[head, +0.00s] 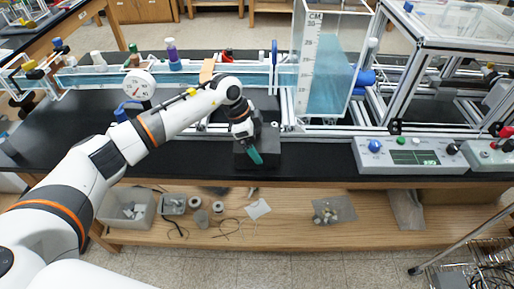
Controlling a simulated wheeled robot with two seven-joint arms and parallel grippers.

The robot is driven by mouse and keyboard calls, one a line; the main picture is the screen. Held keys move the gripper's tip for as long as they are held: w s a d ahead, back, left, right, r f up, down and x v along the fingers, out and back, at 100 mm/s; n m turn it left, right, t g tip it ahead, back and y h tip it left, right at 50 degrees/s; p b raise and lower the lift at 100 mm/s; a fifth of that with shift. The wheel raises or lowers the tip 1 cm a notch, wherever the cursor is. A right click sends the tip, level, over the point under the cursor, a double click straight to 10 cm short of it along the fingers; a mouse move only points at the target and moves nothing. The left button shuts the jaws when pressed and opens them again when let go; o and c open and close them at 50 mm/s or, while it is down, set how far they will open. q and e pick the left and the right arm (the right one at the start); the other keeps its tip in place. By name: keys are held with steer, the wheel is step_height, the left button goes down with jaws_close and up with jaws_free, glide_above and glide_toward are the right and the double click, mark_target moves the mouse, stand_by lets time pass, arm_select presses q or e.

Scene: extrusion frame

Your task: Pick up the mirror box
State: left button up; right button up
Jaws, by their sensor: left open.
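A dark, block-shaped box (268,150), which looks like the mirror box, stands at the front edge of the black bench top. My left arm reaches in from the left, and its left gripper (252,156) is at the box's front, partly covering it. The gripper is open with its teal fingertip pointing down. I cannot tell whether the fingers touch the box or straddle it. My right gripper is not in view.
A tall clear water tank (322,75) with a scale stands behind the box. A long water channel (100,78) with a round dial gauge (139,85) runs left. A grey control panel (412,157) sits right. A wooden lower shelf (290,225) holds bins and small parts.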

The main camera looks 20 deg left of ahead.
arm_select(q)
steer(key=shift+d+f, duration=0.1)
steer(key=shift+f, duration=0.25)
steer(key=shift+w+r, duration=0.1)
steer(key=c, duration=0.9)
